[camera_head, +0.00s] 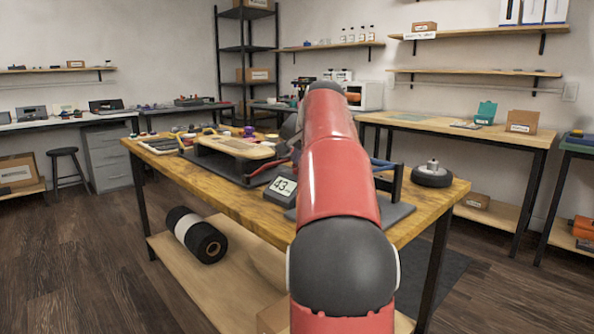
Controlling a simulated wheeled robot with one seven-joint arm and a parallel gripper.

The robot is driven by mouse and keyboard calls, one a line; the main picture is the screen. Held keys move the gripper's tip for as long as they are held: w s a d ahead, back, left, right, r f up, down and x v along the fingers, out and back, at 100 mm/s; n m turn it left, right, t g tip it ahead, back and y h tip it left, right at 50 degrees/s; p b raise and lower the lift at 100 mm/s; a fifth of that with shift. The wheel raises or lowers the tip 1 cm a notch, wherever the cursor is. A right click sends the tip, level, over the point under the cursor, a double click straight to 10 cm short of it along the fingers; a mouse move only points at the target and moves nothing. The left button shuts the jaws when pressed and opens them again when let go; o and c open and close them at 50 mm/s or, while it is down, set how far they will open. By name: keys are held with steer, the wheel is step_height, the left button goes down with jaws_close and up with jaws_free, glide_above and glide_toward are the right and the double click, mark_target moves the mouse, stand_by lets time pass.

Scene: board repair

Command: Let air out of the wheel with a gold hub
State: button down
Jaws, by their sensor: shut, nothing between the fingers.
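A black wheel (432,178) lies flat on the right end of the wooden workbench (165,165). Its hub looks pale silver-grey, and I see no gold on it. No wheel with a gold hub can be made out. My gripper is not visible at the arm's far end.
A dark base with blue uprights (392,183) is partly hidden behind my arm. A black-and-white roll (195,234) lies on the lower shelf. The floor at left is clear.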

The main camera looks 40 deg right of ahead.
steer(key=shift+f+b, duration=0.35)
steer(key=shift+f, duration=0.35)
stand_by(0.6)
steer(key=shift+r, duration=0.1)
stand_by(1.9)
steer(key=shift+r+p, duration=0.9)
steer(key=shift+p, duration=0.2)
step_height(320, 180, up, 5)
steer(key=p, duration=0.5)
steer(key=shift+s, duration=0.1)
stand_by(2.8)
